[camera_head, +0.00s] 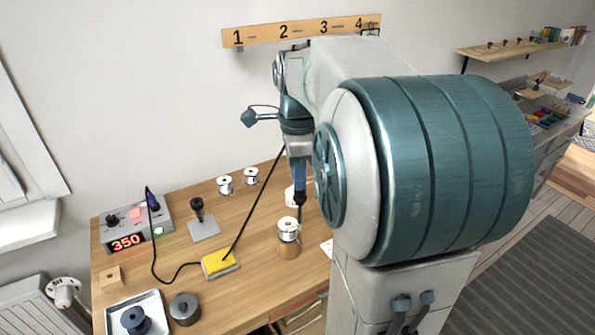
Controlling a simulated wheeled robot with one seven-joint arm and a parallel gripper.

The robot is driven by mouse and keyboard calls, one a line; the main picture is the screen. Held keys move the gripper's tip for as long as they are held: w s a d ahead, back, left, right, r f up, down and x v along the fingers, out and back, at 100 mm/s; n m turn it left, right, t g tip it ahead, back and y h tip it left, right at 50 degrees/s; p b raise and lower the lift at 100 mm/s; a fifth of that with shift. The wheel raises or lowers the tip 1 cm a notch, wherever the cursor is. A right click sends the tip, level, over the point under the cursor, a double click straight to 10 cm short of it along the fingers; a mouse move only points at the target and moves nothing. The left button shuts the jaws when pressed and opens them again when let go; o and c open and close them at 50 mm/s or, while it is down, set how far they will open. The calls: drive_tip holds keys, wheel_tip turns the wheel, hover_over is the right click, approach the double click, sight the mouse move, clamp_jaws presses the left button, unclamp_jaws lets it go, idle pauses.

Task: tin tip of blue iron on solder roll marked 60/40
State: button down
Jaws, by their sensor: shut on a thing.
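My gripper (298,156) points down over the right part of the wooden bench, shut on the blue iron (299,178). The iron hangs nearly upright, its dark lower end just above or at a solder roll (288,226). This roll sits on a round wooden block (288,247). I cannot tell whether the tip touches the solder. Two more rolls stand at the back, one on the left (224,184) and one on the right (251,176). A white thing partly shows behind the iron. No roll's marking is readable, so I cannot tell which is 60/40.
A station (137,226) showing 350 stands at the back left. A dark stand (203,224) and a yellow sponge (219,262) are mid-bench. A black cable runs from the iron over the sponge. A white tray (112,311) holds a dark spool. My arm hides the bench's right side.

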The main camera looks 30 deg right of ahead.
sight(297, 197)
drive_tip(key=shift+a+f+b, duration=0.1)
drive_tip(key=shift+f+b, duration=1)
drive_tip(key=shift+f, duration=1.2)
idle(2.1)
wheel_tip(297, 197, up, 6)
drive_tip(key=p, duration=0.5)
drive_tip(key=shift+r, duration=0.1)
idle(0.7)
